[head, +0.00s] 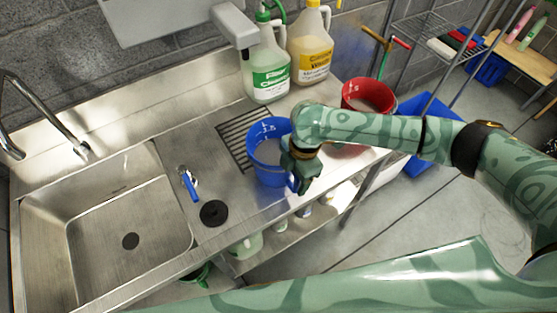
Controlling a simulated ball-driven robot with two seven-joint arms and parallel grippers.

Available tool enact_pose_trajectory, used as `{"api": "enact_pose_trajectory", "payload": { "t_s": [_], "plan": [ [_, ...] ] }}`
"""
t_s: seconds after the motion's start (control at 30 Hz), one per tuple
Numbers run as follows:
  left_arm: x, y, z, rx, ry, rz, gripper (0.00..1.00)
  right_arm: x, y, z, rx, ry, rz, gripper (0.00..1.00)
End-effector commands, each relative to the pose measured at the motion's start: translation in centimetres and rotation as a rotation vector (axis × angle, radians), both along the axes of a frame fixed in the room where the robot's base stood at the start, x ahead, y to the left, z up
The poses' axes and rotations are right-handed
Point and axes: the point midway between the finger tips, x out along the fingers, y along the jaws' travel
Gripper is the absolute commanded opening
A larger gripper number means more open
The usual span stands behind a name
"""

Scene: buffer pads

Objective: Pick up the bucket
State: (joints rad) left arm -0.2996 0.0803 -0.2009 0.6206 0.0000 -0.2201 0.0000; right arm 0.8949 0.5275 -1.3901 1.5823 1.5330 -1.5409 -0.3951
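A blue bucket (265,165) stands upright on the steel counter, just right of the sink and partly over a slotted drain grate. A red bucket (378,89) stands farther back and to the right, partly hidden behind my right arm. My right gripper (302,184) is at the right side of the blue bucket, pointing down by its rim. The wrist hides part of that rim, and I cannot tell whether the fingers are around the bucket's wall or only beside it. My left gripper is not in view.
Two large jugs, one with a green label (270,80) and one yellow (312,55), stand behind the blue bucket. The sink basin (95,225) is at the left with a faucet (75,140). A blue-handled tool (190,185) and a black disc (214,213) lie on the counter.

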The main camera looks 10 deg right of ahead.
Motion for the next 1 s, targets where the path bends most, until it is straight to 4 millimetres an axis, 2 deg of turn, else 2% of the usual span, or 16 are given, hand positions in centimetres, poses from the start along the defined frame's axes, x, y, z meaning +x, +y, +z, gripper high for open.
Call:
{"api": "enact_pose_trajectory", "payload": {
  "t_s": [0.03,0.2,0.23,0.77,1.0],
  "plan": [
    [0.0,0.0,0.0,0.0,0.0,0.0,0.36,0.0,0.0,0.0,0.0,0.0,0.0,0.51],
    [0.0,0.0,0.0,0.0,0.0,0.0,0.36,0.0,0.0,0.0,0.0,0.001,0.0,0.03],
    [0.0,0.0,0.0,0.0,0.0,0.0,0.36,0.0,0.0,0.0,0.0,0.001,0.0,0.0],
    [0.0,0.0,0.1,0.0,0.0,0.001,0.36,-0.2,0.1,0.1,0.002,0.006,0.004,0.0],
    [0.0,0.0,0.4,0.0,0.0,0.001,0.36,-0.2,0.1,1.3,0.002,0.007,0.002,0.0]
  ]
}}
